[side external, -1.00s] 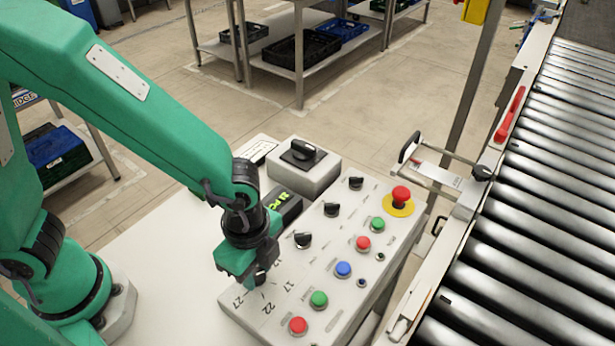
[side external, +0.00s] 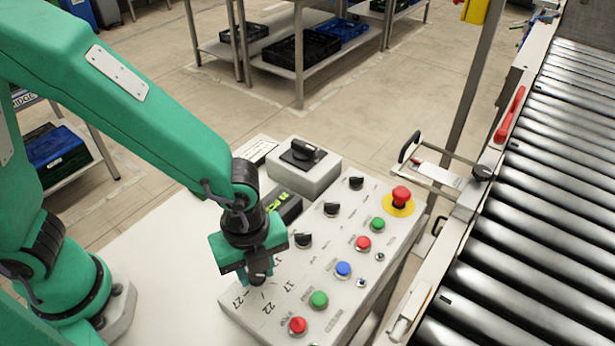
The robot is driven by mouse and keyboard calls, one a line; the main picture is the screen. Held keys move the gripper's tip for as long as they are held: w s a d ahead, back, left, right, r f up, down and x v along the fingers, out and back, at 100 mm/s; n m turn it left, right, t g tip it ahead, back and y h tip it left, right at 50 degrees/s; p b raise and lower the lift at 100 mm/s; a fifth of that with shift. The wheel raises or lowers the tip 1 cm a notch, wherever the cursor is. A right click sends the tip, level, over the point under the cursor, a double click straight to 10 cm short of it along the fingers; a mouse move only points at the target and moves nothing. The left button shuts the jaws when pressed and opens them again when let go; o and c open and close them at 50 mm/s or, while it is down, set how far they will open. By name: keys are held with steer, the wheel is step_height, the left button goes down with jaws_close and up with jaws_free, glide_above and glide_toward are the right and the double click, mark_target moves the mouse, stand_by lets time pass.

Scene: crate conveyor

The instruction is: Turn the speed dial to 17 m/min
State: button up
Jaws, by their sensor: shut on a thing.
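The speed dial's printed scale (side external: 270,309) shows on the near left of the light grey control panel (side external: 335,318), with 17, 22 and 27 readable. My gripper (side external: 258,280) points down over the centre of this scale and is shut on the speed dial. The knob is mostly hidden by the jaws, so I cannot tell which number its pointer faces. A small display with green-yellow digits (side external: 277,200) stands behind my gripper, partly covered; I cannot read its value for certain.
Red, green and blue buttons (side external: 343,269) sit just right of the dial. Black selector knobs (side external: 303,241) and a red emergency stop (side external: 400,196) stand farther back. A grey box with a black switch (side external: 303,168) is behind. The roller conveyor (side external: 540,220) runs at right.

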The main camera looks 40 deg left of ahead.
mark_target(257, 276)
stand_by(0.3)
steer(key=o, duration=1)
steer(key=shift+c, duration=0.2)
steer(key=shift+r, duration=0.1)
steer(key=shift+r, duration=3.85)
steer(key=a+r+n+t, duration=0.2)
steer(key=a+r+n, duration=0.3)
steer(key=a+n, duration=0.6)
steer(key=a+r+n+t, duration=0.3)
steer(key=a+r+n, duration=0.3)
steer(key=a+n, duration=0.5)
steer(key=shift+s+n+t, duration=0.25)
steer(key=shift+n+t, duration=0.05)
steer(key=shift+n, duration=0.3)
